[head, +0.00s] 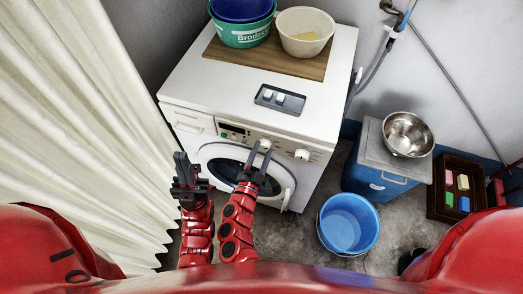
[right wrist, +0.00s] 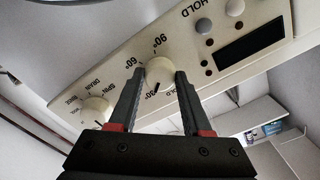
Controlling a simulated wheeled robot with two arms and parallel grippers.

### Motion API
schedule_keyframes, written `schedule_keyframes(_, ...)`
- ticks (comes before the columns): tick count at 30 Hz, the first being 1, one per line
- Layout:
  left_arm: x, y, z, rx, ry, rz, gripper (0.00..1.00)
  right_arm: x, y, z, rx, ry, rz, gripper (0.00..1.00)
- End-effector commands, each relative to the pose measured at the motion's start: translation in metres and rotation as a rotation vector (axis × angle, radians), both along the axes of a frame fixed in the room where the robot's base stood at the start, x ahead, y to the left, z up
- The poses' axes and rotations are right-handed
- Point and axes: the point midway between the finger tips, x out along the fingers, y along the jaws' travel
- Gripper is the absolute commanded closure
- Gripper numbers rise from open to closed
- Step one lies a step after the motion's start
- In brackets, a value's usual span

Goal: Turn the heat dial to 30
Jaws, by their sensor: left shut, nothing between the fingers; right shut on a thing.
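The heat dial (right wrist: 160,72) is a cream knob on the washing machine's control panel, with 60° and 90° printed around it. Its dark pointer mark aims at the partly hidden 30° label (right wrist: 152,97). Part of the cold label is hidden behind a finger. My right gripper (right wrist: 160,80) is shut on this dial, one finger on each side; in the head view the dial (head: 265,143) shows between its fingertips. My left gripper (head: 185,168) is shut and empty, in front of the machine's left side, away from the dial.
A second knob (head: 302,155), for spin and drain, sits right of the heat dial on the washing machine (head: 190,88). A display (head: 234,130) lies to the left. A blue bucket (head: 346,222) stands on the floor at right, near a blue cabinet with a steel bowl (head: 407,134).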

Motion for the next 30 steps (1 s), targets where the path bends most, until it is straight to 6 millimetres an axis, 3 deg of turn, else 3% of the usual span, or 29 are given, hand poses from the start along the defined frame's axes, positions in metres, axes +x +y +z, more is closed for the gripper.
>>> schedule_keyframes(15,0.0001,0.0000,0.0010,0.000,0.000,0.000,1.00,-0.0003,0.0002,-0.0006,-0.018,0.007,0.001,1.00)
schedule_keyframes(16,0.0000,0.0001,0.0010,0.000,0.000,0.000,1.00,-0.0002,0.0001,-0.0005,-0.018,0.006,0.000,0.46)
schedule_keyframes(20,0.0000,0.0000,0.0011,0.000,0.000,0.000,1.00,-0.0002,0.0000,-0.0004,-0.018,0.006,0.000,0.23)
schedule_keyframes(30,0.0000,0.0000,0.0012,0.000,0.000,0.000,1.00,-0.0004,0.0000,-0.0002,-0.018,0.006,0.000,0.21)
